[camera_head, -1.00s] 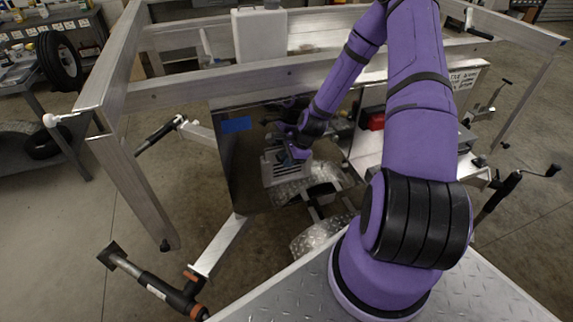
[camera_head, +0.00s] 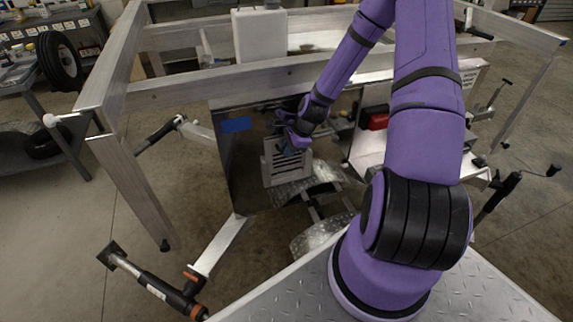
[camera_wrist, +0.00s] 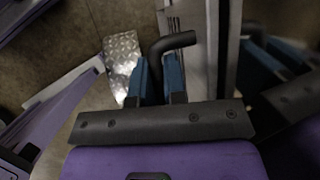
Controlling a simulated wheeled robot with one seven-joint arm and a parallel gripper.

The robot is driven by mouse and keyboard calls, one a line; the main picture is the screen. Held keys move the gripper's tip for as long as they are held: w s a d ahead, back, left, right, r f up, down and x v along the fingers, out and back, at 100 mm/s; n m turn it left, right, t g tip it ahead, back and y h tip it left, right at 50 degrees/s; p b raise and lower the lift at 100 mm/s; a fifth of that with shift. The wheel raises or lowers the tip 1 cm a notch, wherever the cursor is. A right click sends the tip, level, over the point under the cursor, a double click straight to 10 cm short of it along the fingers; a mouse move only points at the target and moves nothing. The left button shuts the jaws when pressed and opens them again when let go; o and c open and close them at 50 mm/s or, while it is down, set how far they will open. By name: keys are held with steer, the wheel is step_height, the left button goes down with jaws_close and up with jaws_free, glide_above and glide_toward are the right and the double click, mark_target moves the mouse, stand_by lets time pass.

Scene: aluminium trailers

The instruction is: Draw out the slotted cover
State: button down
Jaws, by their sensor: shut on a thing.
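The slotted cover (camera_head: 274,168) is a light grey panel with dark slots. It is in front of the dark opening under the trailer's cross rail in the head view. My gripper (camera_head: 289,150) is at its upper part. In the wrist view, my blue fingers (camera_wrist: 157,82) are shut on the cover's black bent handle (camera_wrist: 176,41). The pale cover (camera_wrist: 178,80) stands just behind and to the right of the handle there. The head view does not show clearly whether the cover's edges still touch the housing.
A dark housing panel with a blue patch (camera_head: 236,125) stands left of the cover. Silver tread-plate fenders (camera_head: 312,190) lie below and right. The trailer's cross rail (camera_head: 190,86) runs above. A red item (camera_head: 378,121) sits on a shelf to the right.

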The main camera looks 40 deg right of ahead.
steer(key=shift+r, duration=5.05)
